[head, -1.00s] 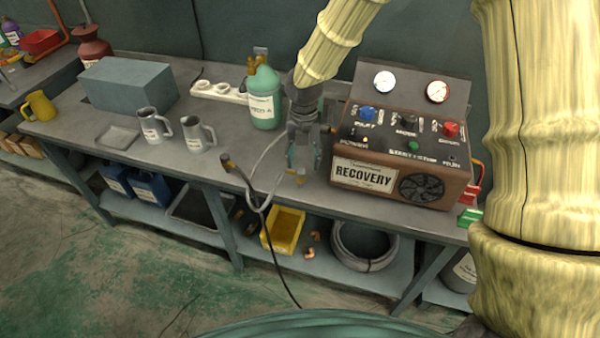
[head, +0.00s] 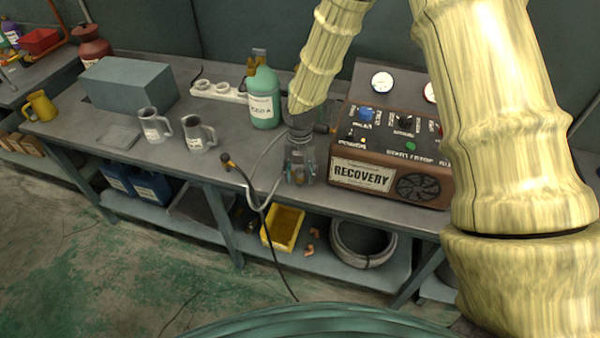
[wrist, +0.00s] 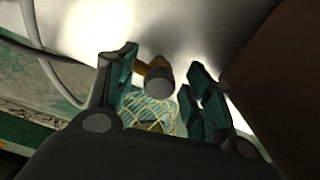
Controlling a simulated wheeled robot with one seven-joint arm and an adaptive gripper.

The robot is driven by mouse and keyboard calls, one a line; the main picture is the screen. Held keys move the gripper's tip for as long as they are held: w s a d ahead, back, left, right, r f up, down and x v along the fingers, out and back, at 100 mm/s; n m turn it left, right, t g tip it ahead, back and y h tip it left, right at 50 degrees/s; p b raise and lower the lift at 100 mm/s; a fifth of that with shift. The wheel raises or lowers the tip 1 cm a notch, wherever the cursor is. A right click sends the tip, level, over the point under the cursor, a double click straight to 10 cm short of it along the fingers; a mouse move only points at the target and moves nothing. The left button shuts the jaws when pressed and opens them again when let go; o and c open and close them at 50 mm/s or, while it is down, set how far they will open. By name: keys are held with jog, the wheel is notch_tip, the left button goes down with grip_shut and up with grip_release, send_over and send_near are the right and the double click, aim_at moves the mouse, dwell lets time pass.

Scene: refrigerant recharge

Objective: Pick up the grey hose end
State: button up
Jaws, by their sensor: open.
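The grey hose (head: 258,162) loops over the front edge of the bench beside my gripper; its strands also show at the left of the wrist view (wrist: 52,72). A hose end with a brass-coloured fitting and a dark grey round tip (wrist: 158,80) appears between my fingers in the wrist view. My gripper (head: 298,178) points down at the bench front, left of the recovery machine. Its teal fingers (wrist: 165,82) are apart, one on each side of the fitting. I cannot tell how deep the fitting sits between them. In the head view my gripper mostly hides this end.
The brown recovery machine (head: 385,183) stands close right of my gripper. A green bottle (head: 263,105) is behind-left. A black hose with a brass end (head: 228,162) hangs over the edge to the left. Two grey mugs (head: 197,135) stand farther left. A yellow bin (head: 284,228) is below.

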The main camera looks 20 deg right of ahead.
jog(key=c, duration=1.1)
